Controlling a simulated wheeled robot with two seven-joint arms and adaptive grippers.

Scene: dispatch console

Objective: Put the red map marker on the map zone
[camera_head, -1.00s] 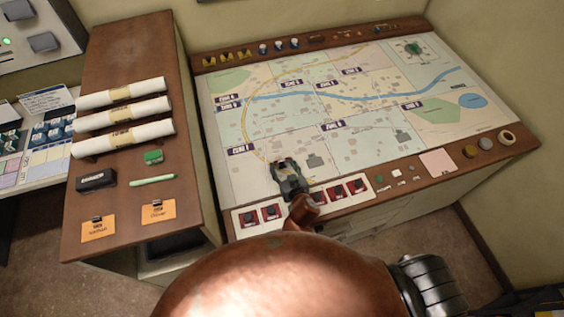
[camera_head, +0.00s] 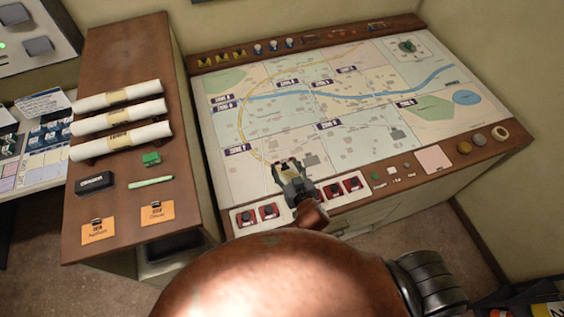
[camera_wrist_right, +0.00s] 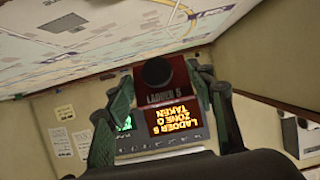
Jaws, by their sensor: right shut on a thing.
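The red map marker (camera_wrist_right: 158,84), labelled LADDER 5 with a black knob, sits between the fingers of my right gripper (camera_wrist_right: 160,76) in the right wrist view. Its small lit screen (camera_wrist_right: 175,118) shows orange text that appears to read LADDER 5, a zone and TAKEN. In the head view my right gripper (camera_head: 290,168) is shut on it over the front edge of the map (camera_head: 262,182), and it hides the marker. The map (camera_wrist_right: 110,35) also shows in the wrist view, with zone labels. I cannot tell which label is the map zone. My left gripper is not in view.
Other red markers (camera_head: 268,211) (camera_head: 353,184) stand in a front strip on both sides of my right gripper. A brown side counter (camera_head: 125,60) with rolled papers (camera_head: 120,115) is at left. The map's middle is clear.

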